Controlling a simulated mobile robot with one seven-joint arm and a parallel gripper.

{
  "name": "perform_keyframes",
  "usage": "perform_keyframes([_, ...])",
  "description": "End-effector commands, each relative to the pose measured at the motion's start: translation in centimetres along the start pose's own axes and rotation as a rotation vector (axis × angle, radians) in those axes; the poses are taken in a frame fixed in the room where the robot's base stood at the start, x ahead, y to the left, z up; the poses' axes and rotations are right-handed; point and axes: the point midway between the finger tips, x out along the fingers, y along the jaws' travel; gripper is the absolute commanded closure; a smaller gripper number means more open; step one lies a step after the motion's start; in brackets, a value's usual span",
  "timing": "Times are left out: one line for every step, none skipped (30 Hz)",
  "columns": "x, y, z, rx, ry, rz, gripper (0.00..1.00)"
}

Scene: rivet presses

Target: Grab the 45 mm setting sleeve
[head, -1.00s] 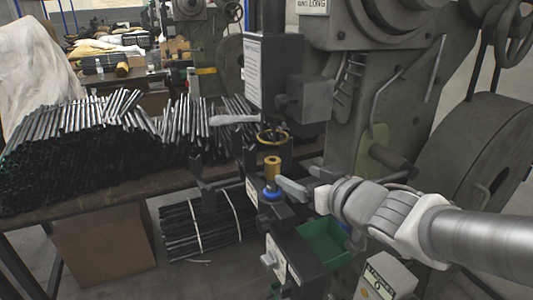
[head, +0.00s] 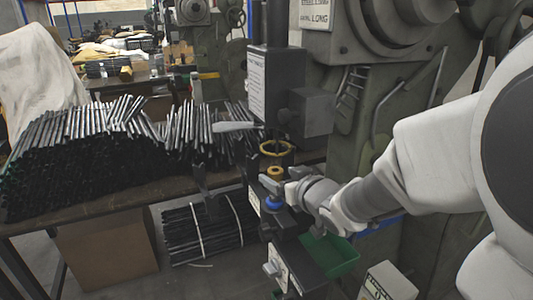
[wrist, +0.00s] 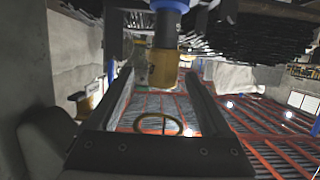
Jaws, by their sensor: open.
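The brass sleeve (head: 275,172) stands upright above a blue collar (head: 274,203) on the press's front fixture. My gripper (head: 281,186) is at the sleeve from the right and covers part of it in the head view. The wrist view looks upside down, with the brass sleeve (wrist: 164,66) hanging below the blue collar (wrist: 168,5). There my gripper (wrist: 158,78) is open, one finger on each side of the sleeve near the tips, with gaps showing on both sides. I see no size marking on the sleeve.
A yellow ring (head: 277,148) sits on the press just above and behind the sleeve. The dark press head (head: 275,85) rises over it. A green bin (head: 330,255) is below right. Piles of dark rods (head: 75,150) fill the bench at left.

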Motion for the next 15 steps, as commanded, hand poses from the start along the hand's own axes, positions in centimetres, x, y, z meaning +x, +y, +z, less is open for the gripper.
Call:
perform_keyframes([0.3,0.0,0.0,0.0,0.0,0.0,0.17])
perform_keyframes([0.4,0.0,0.0,0.0,0.0,0.0,0.17])
perform_keyframes([0.6,0.0,0.1,0.0,-0.001,0.0,0.17])
perform_keyframes([0.7,-0.1,0.2,0.0,-0.001,-0.001,0.17])
perform_keyframes([1.0,-0.1,0.3,-0.001,-0.002,-0.001,0.17])
perform_keyframes([1.4,-0.2,0.4,-0.001,-0.001,-0.002,0.17])
perform_keyframes([1.9,-0.3,0.5,-0.002,-0.002,-0.003,0.17])
perform_keyframes([2.3,-0.3,0.7,-0.002,-0.002,-0.002,0.17])
perform_keyframes([3.0,-0.4,0.8,-0.002,-0.002,-0.002,0.17])
perform_keyframes([3.4,-0.4,0.9,-0.002,-0.002,-0.002,0.17])
perform_keyframes([3.8,-0.5,1.0,-0.002,-0.002,-0.002,0.17])
perform_keyframes([4.3,-0.4,0.8,-0.003,-0.001,0.0,0.17])
perform_keyframes([4.6,-0.4,0.7,-0.003,-0.001,0.0,0.17])
perform_keyframes([4.9,-0.4,0.7,-0.003,-0.001,0.0,0.17])
perform_keyframes([5.2,-0.4,0.7,-0.003,0.0,0.0,0.17])
